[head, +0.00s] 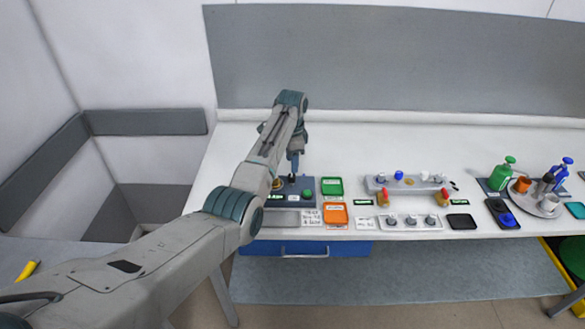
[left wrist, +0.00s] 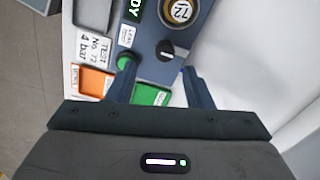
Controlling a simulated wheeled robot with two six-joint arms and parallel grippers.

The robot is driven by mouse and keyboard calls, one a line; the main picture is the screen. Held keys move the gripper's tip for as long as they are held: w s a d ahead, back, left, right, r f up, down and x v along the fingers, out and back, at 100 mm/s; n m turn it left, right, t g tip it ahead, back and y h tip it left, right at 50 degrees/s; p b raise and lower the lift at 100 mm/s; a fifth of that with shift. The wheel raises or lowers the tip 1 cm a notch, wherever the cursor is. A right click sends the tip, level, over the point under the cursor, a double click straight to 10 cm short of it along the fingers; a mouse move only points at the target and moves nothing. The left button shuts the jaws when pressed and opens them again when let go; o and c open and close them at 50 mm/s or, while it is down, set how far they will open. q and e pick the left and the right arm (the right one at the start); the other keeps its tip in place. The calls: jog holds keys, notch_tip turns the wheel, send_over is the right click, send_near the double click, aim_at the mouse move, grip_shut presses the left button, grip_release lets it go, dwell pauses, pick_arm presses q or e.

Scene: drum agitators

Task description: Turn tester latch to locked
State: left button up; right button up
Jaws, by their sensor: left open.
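The tester (head: 300,201) is a dark blue-grey box near the front edge of the bench. I cannot read a locked or unlocked marking. My left gripper (head: 293,176) points down over the tester; in the left wrist view its fingers (left wrist: 158,70) are apart, with the knob just beyond the gap between the tips. Nothing is between them. My right gripper is not in view.
A green tray (head: 332,187) and an orange tray (head: 335,214) lie right of the tester. A grey rack (head: 409,183) with coloured parts stands farther right. Bottles and a round tray (head: 537,203) are at far right. The bench behind the tester is clear.

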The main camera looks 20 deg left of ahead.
aim_at(293, 175)
pick_arm(q)
jog(key=f, duration=0.2)
jog(key=w+f, duration=0.1)
jog(key=f, duration=0.2)
jog(key=shift+w+f+p, duration=0.2)
jog(key=shift+p, duration=0.2)
jog(key=shift+f, duration=0.25)
jog(key=shift+s+f, duration=0.1)
jog(key=shift+s, duration=0.25)
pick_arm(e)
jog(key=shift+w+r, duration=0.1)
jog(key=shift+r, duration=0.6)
pick_arm(q)
jog(key=shift+w+f, duration=0.15)
jog(key=c, duration=1)
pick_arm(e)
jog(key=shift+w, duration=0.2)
